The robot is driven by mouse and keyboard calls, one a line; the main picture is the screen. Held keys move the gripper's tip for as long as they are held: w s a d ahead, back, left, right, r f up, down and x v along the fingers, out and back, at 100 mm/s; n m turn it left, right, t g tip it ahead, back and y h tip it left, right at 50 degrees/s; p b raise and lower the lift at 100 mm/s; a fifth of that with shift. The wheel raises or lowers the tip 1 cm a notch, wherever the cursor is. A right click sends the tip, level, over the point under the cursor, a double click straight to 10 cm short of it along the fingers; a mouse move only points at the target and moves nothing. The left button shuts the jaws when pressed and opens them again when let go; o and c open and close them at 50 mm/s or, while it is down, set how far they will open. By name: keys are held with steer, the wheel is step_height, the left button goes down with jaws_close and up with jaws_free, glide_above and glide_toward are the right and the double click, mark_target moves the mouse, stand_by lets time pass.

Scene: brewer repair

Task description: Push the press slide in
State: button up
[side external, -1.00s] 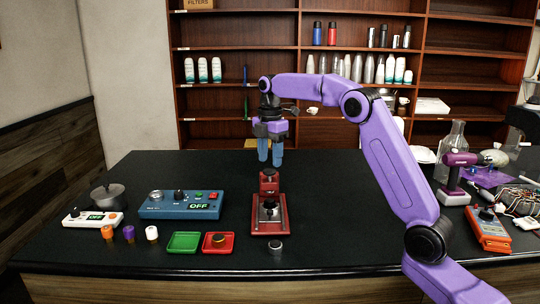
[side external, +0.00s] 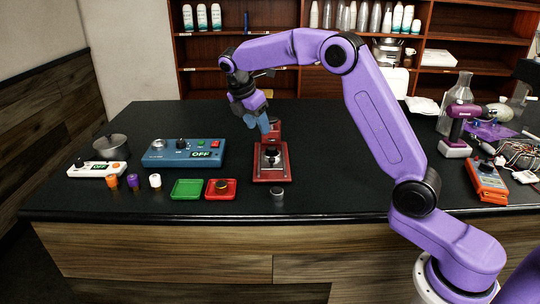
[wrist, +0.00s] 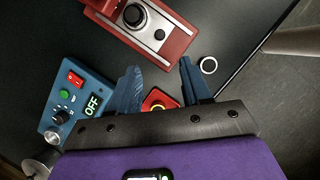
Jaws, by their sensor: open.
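The red press (side external: 271,175) stands on the black counter, with a black knob on its silver slide plate and a raised red block behind it. In the wrist view the press (wrist: 172,38) lies at the top, beyond the fingertips, with its knob and plate clear. My gripper (side external: 258,126) has blue fingers and hangs tilted beside the raised block's left side, overlapping the press's back end in this view. I cannot tell whether it touches. In the wrist view my gripper (wrist: 160,74) is open, with nothing between its fingers.
A blue control box (side external: 184,153) with a lit OFF display is left of the press. A purple drill (side external: 459,125) stands right.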

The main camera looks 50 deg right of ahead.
mark_target(271, 158)
steer(key=x, duration=1.4)
steer(key=shift+a, duration=0.1)
jaws_close()
